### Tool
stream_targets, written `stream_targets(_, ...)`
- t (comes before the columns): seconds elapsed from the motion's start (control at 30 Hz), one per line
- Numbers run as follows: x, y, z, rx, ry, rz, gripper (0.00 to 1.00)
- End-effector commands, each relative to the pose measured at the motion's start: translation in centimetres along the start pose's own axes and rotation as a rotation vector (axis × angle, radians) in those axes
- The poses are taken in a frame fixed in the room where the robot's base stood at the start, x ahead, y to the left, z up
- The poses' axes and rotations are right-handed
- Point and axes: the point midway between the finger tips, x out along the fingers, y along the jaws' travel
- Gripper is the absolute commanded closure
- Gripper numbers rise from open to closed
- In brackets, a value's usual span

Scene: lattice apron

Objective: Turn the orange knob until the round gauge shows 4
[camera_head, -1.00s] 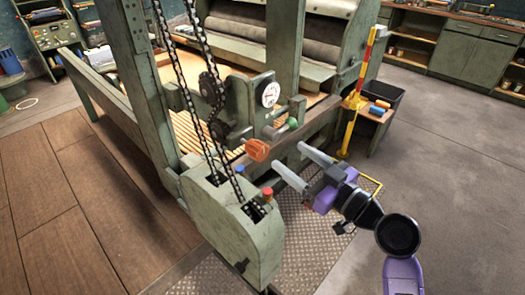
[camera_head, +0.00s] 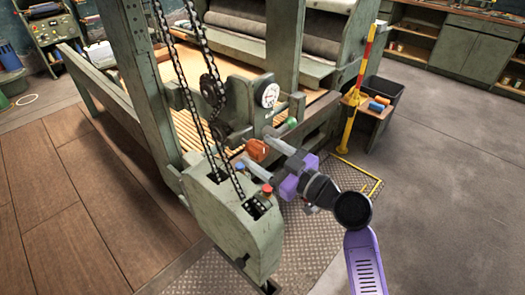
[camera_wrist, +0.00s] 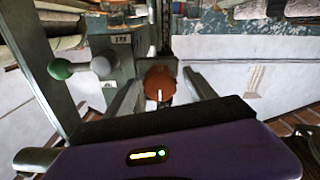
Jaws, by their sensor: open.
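The orange knob (camera_head: 257,149) sits on the green machine's side, below the round white gauge (camera_head: 270,95). The gauge has a dark needle, but its reading is too small to make out. My gripper (camera_head: 254,155) is open, with its two pale fingers reaching toward the knob. In the wrist view the orange knob (camera_wrist: 159,82) lies ahead between the spread fingers, with a light mark on its face. I cannot tell whether either finger touches it.
A green-ended lever (camera_head: 291,123) stands just right of the knob. A yellow post (camera_head: 348,125) stands to the right. Open floor lies at right.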

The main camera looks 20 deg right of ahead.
Motion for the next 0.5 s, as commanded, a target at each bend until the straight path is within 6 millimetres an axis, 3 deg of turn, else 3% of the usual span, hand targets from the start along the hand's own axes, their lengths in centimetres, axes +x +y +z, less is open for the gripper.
stream_targets(0.17, 0.0, 0.0, 0.03, 0.0, 0.0, 0.0, 0.35)
stream_targets(0.5, -0.03, 0.01, 0.02, 0.0, 0.0, 0.001, 0.98)
